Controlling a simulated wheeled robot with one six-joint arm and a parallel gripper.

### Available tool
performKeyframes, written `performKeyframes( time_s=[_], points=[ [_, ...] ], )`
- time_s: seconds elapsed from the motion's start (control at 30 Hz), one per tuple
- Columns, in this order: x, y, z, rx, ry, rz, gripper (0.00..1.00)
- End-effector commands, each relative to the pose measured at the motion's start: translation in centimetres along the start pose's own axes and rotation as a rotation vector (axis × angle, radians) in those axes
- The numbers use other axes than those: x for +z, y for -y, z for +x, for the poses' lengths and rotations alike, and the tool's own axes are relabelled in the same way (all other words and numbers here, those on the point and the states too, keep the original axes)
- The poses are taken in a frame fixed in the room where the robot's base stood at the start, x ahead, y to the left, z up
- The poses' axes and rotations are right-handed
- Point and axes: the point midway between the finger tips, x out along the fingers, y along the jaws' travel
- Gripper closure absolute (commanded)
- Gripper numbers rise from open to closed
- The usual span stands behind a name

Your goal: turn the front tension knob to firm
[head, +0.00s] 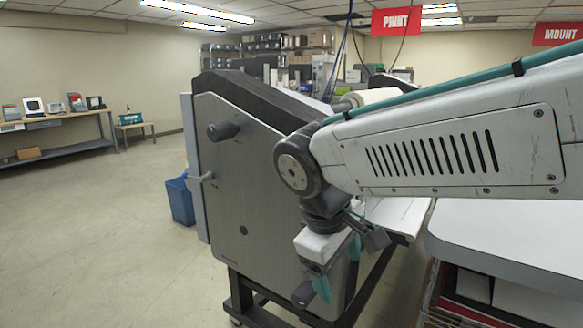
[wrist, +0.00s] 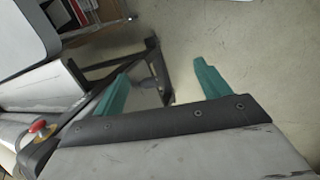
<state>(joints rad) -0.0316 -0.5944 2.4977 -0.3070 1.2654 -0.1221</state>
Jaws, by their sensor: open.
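The laminator (head: 240,185) stands in the middle of the head view, its grey side panel facing me. A dark knob (head: 223,131) sticks out high on the panel. Another dark knob (head: 303,294) sits low near the panel's bottom edge. I cannot tell from any label which is the front tension knob. My gripper (head: 320,284) hangs pointing down beside the low knob, partly overlapping it in this view; contact is unclear. In the wrist view, the teal fingers of my gripper (wrist: 164,70) are apart, with nothing clearly held. A small dark part (wrist: 151,86) shows between them, blurred.
A grey lever (head: 202,177) juts from the panel's left edge, with a blue bin (head: 180,202) behind. A white-topped table (head: 510,240) stands close on the right. A red button (wrist: 37,126) shows in the wrist view. The floor at left is clear.

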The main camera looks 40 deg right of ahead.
Motion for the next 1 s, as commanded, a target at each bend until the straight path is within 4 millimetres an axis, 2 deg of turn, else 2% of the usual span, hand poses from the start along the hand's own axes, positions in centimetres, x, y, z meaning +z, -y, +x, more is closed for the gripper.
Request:
performKeyframes(
  time_s=[0.1,0.2,0.27,0.4,0.5,0.6,0.7,0.87,1.0],
  points=[
    [-2.6,-5.1,0.5,0.225,0.164,-0.251,0.25],
    [-5.8,-9.3,0.1,0.415,0.305,-0.475,0.25],
    [-8.2,-11.4,-0.2,0.527,0.392,-0.611,0.25],
    [-15.1,-14.7,-1.3,0.776,0.589,-0.914,0.25],
    [-19.5,-15.6,-1.9,0.913,0.698,-1.072,0.25],
    [-22.9,-15.7,-2.2,1.018,0.778,-1.186,0.25],
    [-25.3,-15.5,-2.4,1.091,0.834,-1.262,0.25],
    [-26.7,-16.1,-1.9,1.122,0.862,-1.292,0.25],
    [-26.9,-17.6,-1.5,1.124,0.863,-1.294,0.25]
  ],
)
